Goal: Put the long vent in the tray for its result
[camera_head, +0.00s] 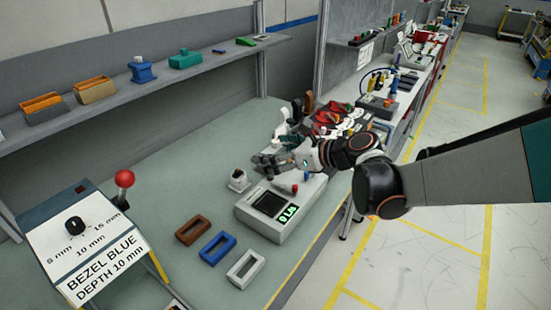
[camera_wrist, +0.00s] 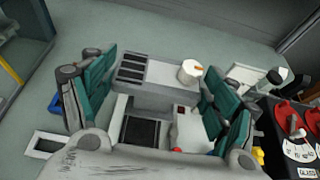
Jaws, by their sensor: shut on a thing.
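The long vent (camera_wrist: 157,72) is a grey bar with dark slots at one end. In the wrist view it lies across between the teal finger pads of my gripper (camera_wrist: 160,88), which is shut on it. In the head view my gripper (camera_head: 270,161) is over the back of a grey tester (camera_head: 270,231) with a dark screen and green digits. The vent cannot be made out clearly there.
A sign box (camera_head: 85,245) with a knob and a red ball lever (camera_head: 124,178) stand at left. A shelf (camera_head: 120,95) runs along the back.

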